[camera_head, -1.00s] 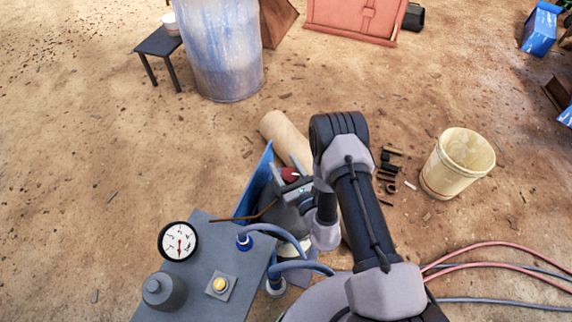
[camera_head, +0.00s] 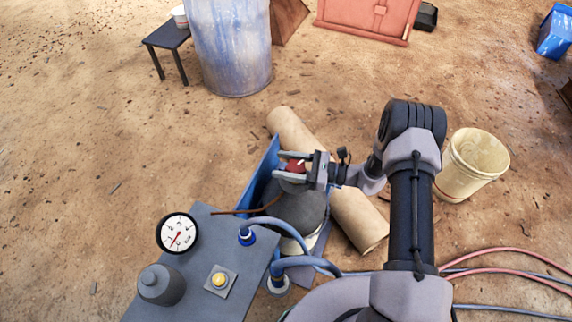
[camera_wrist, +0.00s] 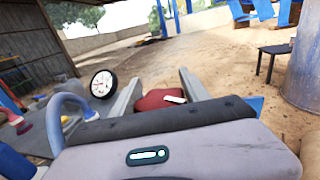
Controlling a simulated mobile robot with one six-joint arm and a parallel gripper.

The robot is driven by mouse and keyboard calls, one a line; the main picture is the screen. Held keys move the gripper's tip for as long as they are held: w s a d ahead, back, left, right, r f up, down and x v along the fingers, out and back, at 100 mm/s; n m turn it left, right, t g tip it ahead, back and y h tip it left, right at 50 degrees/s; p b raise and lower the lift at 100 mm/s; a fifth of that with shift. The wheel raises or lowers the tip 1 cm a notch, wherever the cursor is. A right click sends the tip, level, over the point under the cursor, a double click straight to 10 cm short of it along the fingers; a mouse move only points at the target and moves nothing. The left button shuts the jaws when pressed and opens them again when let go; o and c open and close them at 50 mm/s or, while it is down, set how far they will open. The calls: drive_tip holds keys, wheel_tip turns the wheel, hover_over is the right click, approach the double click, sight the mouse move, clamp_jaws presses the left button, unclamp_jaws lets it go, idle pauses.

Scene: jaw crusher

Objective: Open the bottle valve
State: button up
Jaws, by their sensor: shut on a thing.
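The bottle valve is a red knob (camera_head: 295,166) with a white mark, on top of a dark grey bottle (camera_head: 298,208). My gripper (camera_head: 284,167) reaches it from the right, with one finger on each side, and is shut on it. In the wrist view the red knob (camera_wrist: 155,98) shows between my two fingers (camera_wrist: 158,90); the gripper body hides its lower part. A brown tube (camera_head: 258,210) runs from near the bottle to the left.
A blue panel (camera_head: 262,172) stands left of the bottle. A grey box (camera_head: 195,285) with a pressure gauge (camera_head: 177,233), yellow button (camera_head: 219,280) and blue hoses lies in front. A tan cylinder (camera_head: 358,218) lies behind my wrist. A bucket (camera_head: 472,165) stands at right.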

drive_tip(key=n+g, duration=0.1)
drive_tip(key=g, duration=0.1)
drive_tip(key=s+n+g, duration=0.1)
drive_tip(key=n+g, duration=0.1)
drive_tip(key=g, duration=0.1)
drive_tip(key=shift+n+g, duration=0.3)
drive_tip(key=shift+s+d+n+g+h, duration=0.15)
drive_tip(key=shift+n+g+h, duration=0.1)
drive_tip(key=shift+n+g, duration=0.45)
drive_tip(key=shift+s+a+n+g+h, duration=0.15)
drive_tip(key=shift+n+g+h, duration=0.25)
drive_tip(key=shift+g, duration=0.55)
drive_tip(key=shift+s+d+n+g+h, duration=0.1)
drive_tip(key=shift+s+n+g+h, duration=0.05)
drive_tip(key=shift+n+g, duration=0.6)
drive_tip(key=shift+g, duration=0.3)
drive_tip(key=o, duration=1.4)
drive_tip(key=shift+s, duration=0.1)
drive_tip(key=shift+c, duration=0.2)
